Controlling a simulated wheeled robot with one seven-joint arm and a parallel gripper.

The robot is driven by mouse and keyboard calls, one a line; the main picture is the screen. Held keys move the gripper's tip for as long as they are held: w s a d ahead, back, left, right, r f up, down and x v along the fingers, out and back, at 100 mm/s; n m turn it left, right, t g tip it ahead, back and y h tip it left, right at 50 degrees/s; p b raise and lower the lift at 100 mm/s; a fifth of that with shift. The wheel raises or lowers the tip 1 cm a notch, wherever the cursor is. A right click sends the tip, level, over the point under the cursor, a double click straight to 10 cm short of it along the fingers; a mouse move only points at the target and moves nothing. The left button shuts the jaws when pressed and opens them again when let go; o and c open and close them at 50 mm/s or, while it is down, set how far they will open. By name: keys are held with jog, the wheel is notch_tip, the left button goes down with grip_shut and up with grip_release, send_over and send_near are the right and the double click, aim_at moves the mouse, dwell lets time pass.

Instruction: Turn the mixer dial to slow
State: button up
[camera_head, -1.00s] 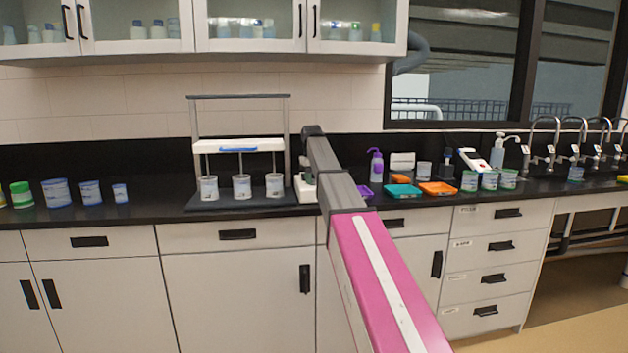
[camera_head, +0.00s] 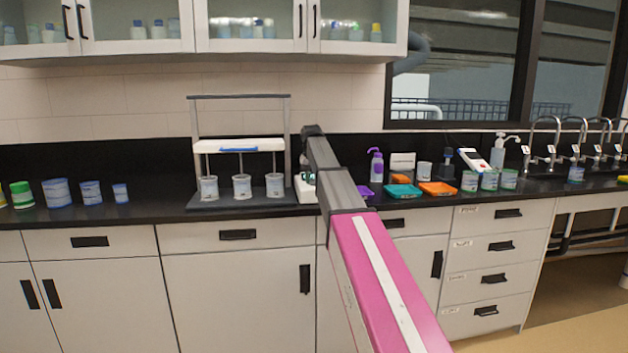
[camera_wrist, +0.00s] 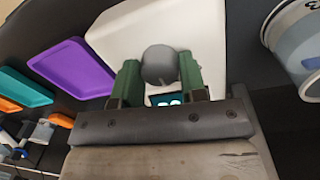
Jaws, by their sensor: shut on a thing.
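The mixer (camera_wrist: 190,22) is a white box in the wrist view; in the head view only its edge (camera_head: 304,190) shows beside my arm. Its dial (camera_wrist: 159,64) is a round grey knob on the white face. My gripper (camera_wrist: 158,80) has green fingers on both sides of the dial and is shut on it. A small teal display with light marks (camera_wrist: 168,99) shows between the fingers, partly covered. I cannot read any speed marking or tell which setting the dial is at. In the head view my arm hides the gripper and the dial.
A stirring stand (camera_head: 240,146) with several white beakers stands left of the mixer. Purple (camera_wrist: 74,70), teal (camera_wrist: 22,88) and orange (camera_head: 438,188) trays lie on the other side. A beaker (camera_wrist: 300,45) is close at the wrist view's right edge. Cupboards hang above the counter.

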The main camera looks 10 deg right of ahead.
aim_at(313, 180)
dwell(0.3)
jog(key=o, duration=0.9)
jog(key=shift+r, duration=0.1)
jog(key=r, duration=1)
jog(key=shift+w+a+r, duration=0.1)
jog(key=shift+a+r, duration=0.2)
